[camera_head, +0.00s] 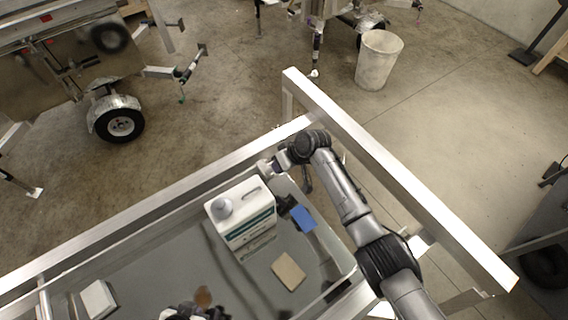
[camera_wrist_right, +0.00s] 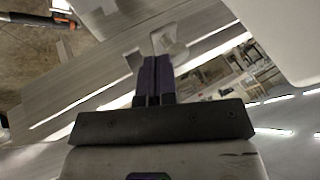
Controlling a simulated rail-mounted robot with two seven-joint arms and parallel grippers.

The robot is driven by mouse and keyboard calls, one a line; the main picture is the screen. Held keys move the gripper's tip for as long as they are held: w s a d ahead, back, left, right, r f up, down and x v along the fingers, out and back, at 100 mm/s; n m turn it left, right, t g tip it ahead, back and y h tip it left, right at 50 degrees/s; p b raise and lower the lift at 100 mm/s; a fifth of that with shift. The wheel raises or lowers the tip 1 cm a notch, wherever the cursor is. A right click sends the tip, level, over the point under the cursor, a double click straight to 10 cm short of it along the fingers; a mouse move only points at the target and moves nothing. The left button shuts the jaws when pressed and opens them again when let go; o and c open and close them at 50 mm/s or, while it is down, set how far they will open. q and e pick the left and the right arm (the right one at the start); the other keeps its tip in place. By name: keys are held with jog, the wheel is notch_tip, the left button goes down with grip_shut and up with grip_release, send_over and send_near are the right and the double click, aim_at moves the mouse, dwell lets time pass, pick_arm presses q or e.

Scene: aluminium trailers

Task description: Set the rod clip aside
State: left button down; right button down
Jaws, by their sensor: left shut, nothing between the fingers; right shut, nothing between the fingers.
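A small pale grey bracket-like piece (camera_wrist_right: 170,42), which looks like the rod clip, is just beyond my right fingertips in the right wrist view. It has upright prongs. My right gripper (camera_wrist_right: 154,62) is shut and empty, its dark purple fingers pointing at the piece; I cannot tell whether they touch it. In the head view my right gripper (camera_head: 271,167) is at the inner side of the far metal rail, beside the white jug. The clip is hard to make out there. My left gripper (camera_head: 194,312) is shut, partly cut off at the bottom edge.
The metal-framed bed (camera_head: 165,262) holds a white jug (camera_head: 240,214), a blue block (camera_head: 303,217), a tan block (camera_head: 288,272), a white box (camera_head: 98,299) and a small brown round thing (camera_head: 203,297). A raised rail (camera_head: 390,170) borders it at right.

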dwell(0.4)
pick_arm(q)
jog(key=shift+d, duration=0.1)
jog(key=shift+s, duration=0.15)
jog(key=shift+f+b, duration=0.75)
jog(key=shift+b, duration=0.05)
jog(key=shift+f, duration=0.15)
pick_arm(e)
jog(key=w+d+f+v, duration=0.1)
jog(key=d+v, duration=0.1)
jog(key=v, duration=1)
jog(key=shift+w, duration=0.25)
jog(key=shift+d, duration=0.15)
